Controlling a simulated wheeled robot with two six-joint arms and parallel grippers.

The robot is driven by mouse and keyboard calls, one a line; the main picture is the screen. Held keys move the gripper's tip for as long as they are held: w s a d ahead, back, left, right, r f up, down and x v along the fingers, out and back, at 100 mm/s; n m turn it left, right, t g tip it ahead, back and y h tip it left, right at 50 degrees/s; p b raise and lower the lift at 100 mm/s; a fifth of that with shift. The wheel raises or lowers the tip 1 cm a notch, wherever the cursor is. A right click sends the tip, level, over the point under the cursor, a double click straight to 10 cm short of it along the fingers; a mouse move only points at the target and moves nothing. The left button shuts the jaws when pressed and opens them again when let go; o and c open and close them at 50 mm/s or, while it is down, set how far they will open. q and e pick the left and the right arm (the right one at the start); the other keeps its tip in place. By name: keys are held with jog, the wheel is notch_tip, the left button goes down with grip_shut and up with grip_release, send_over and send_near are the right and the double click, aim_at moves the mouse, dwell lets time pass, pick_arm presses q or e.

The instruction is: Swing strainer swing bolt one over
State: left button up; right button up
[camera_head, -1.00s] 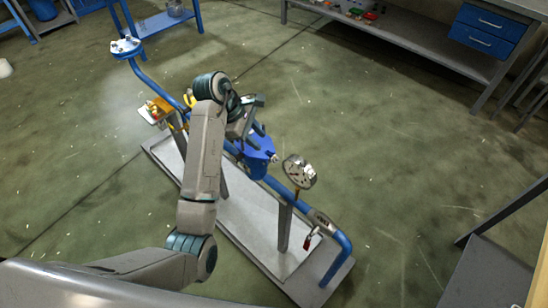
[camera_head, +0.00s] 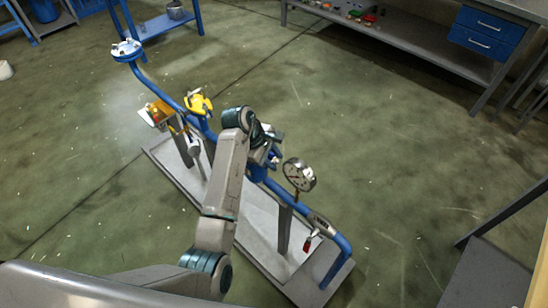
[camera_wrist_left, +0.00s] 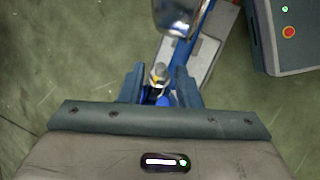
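The blue strainer (camera_head: 258,173) sits on the blue pipe line, mostly hidden behind my left arm and gripper in the head view. My left gripper (camera_head: 272,152) is over the strainer's top. In the left wrist view its two fingers (camera_wrist_left: 159,88) stand apart. A small metal swing bolt with a yellowish part (camera_wrist_left: 158,73) shows between them, with blue strainer parts below it. Clear space shows beside the bolt; I cannot tell whether either finger touches it. Which of the swing bolts this is cannot be told. My right gripper is not in view.
A round pressure gauge (camera_head: 299,174) stands close to the right of the gripper. A yellow valve handle (camera_head: 198,103) is on the pipe to the left. A red padlock (camera_head: 307,243) hangs near the lower pipe end. The skid (camera_head: 245,235) stands on open green floor.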

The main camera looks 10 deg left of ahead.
pick_arm(q)
jog(key=shift+d+f, duration=0.1)
jog(key=shift+f, duration=0.1)
jog(key=shift+c, duration=0.2)
grip_shut()
jog(key=shift+w+a+h, duration=0.15)
jog(key=shift+a+h, duration=0.05)
jog(key=shift+h, duration=0.1)
jog(key=shift+a+r+g+h, duration=0.1)
jog(key=shift+r+g+h, duration=0.15)
jog(key=shift+g, duration=0.25)
jog(key=shift+o, duration=0.2)
grip_release()
